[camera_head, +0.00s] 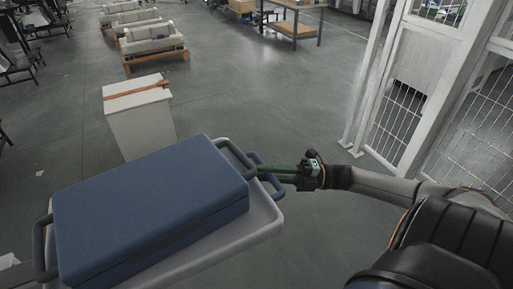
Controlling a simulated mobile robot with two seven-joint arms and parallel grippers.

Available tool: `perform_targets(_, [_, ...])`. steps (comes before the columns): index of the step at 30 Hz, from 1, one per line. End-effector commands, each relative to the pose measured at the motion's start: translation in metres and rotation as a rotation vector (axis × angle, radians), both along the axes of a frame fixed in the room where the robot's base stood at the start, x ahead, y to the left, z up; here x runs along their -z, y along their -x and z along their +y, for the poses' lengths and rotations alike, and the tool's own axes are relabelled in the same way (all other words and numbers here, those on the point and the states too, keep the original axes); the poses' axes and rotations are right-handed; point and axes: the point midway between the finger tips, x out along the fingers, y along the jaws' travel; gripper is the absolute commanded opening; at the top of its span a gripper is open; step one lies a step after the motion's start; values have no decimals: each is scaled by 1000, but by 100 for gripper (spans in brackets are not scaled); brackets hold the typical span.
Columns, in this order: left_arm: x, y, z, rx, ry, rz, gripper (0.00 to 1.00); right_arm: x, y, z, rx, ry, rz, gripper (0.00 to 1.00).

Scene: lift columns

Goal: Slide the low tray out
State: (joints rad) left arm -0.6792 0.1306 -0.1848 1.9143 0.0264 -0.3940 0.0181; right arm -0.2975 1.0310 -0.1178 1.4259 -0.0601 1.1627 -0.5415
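A grey tray (262,222) is at the lower left, with a large blue case (150,205) lying on top of it. A dark grey loop handle (41,255) stands at the left end, and another (232,152) at the right end. A blue loop handle (275,190) sticks out just beyond the right one, and what it is fixed to is hidden. My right gripper (262,173) has green fingers pointing left, with their tips at the blue handle. I cannot tell whether they are closed on it. My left gripper is out of view. Whatever is beneath the grey tray is hidden.
A white box with an orange strap (138,115) stands on the floor behind the case. A white frame with wire-mesh panels (400,115) is at the right. Pallets with white loads (150,40) and a workbench (295,10) are farther back. Open floor lies between.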

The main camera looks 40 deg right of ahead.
Motion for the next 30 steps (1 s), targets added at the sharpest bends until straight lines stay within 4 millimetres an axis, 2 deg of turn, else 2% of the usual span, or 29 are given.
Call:
perform_targets(7, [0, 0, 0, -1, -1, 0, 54, 1, 2, 3, -10, 0, 2, 0])
perform_targets(8, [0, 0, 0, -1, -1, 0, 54, 1, 2, 3, -11, 0, 2, 26])
perform_targets(15, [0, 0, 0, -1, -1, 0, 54, 1, 2, 3, -9, 0, 1, 52])
perform_targets(25, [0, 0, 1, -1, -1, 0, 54, 1, 3, 0, -6, 0, 1, 52])
perform_targets(30, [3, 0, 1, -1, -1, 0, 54, 7, 14, -16, -5, 2, 4, 52])
